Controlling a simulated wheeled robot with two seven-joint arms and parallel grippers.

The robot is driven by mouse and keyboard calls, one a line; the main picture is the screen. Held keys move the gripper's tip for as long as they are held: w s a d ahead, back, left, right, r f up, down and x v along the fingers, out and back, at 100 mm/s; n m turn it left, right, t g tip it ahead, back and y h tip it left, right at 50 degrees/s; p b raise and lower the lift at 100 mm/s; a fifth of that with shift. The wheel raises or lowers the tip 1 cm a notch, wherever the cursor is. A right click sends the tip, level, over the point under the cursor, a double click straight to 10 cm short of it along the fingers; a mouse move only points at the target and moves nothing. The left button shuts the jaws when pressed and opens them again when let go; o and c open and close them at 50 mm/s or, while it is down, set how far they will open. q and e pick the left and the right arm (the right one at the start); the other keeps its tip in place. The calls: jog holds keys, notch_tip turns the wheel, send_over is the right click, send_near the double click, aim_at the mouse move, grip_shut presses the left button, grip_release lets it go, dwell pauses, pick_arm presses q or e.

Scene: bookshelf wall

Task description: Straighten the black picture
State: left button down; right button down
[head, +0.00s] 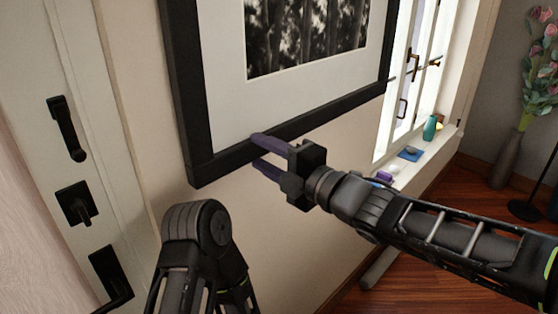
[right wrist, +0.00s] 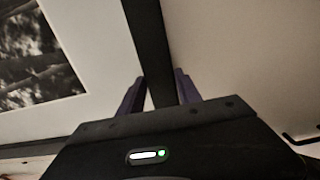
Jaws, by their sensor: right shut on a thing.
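The black picture (head: 180,95) hangs on the wall in the head view, with a black frame, a white mat and a dark photograph of tree trunks. Its bottom edge slopes up to the right in the view. My right gripper (head: 258,151) is shut on the bottom bar of the frame, one purple finger above it and one below. In the right wrist view the frame bar (right wrist: 148,45) runs between the two purple fingers (right wrist: 160,92). My left arm shows at the bottom of the head view, but I do not see its gripper's fingers.
A white door with black handles (head: 67,130) is at the left. A window with a sill (head: 425,160) is at the right, holding a teal vase (head: 430,127) and small items. A tall vase of flowers (head: 506,160) stands in the far corner. The wall below the picture is bare.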

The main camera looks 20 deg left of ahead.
jog(key=shift+r, duration=0.1)
jog(key=c, duration=0.8)
grip_release()
jog(key=shift+d, duration=0.1)
jog(key=v, duration=0.7)
jog(key=shift+s+d, duration=0.15)
jog(key=shift+d, duration=0.15)
